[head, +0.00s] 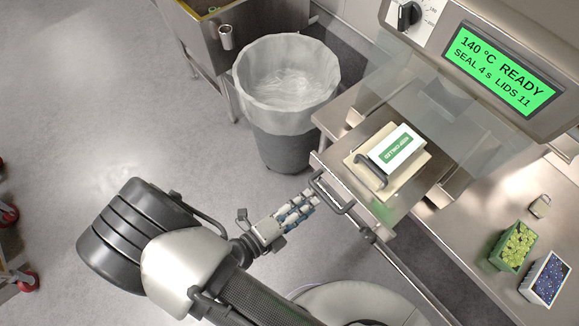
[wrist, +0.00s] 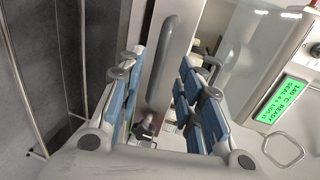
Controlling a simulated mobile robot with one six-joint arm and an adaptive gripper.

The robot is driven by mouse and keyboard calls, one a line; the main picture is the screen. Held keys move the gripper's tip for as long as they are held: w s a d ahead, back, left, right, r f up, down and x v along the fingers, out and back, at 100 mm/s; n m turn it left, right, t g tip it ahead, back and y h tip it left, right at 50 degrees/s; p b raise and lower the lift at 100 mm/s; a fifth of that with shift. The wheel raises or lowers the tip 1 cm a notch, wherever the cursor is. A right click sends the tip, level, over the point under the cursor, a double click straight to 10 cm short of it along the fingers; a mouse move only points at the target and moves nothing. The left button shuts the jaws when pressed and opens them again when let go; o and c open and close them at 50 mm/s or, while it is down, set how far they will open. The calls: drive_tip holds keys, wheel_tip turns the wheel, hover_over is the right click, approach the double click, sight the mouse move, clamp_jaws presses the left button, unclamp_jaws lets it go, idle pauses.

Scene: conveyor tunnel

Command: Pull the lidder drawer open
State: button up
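The lidder (head: 480,65) is a steel machine with a clear guard and a green display reading 140 °C READY, SEAL 4 s, LIDS 11. Its steel drawer (head: 376,207) shows below the guard, with a dark bar handle (head: 330,195) on its front edge. A cream holder with a white, green-labelled pack (head: 398,148) sits on top. My gripper (head: 309,197) is beside the handle, pointing toward it. In the wrist view the blue-padded fingers are apart, and the grey handle (wrist: 166,65) shows in the gap between them. I cannot tell whether either finger touches it.
A lined waste bin (head: 287,100) stands behind the gripper. Green (head: 513,246) and dark blue (head: 546,278) fruit punnets and a small block (head: 540,206) are on the steel counter at right.

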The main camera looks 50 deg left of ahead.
drive_tip(key=v, duration=0.5)
drive_tip(key=shift+s+r, duration=0.1)
drive_tip(key=shift+s, duration=0.3)
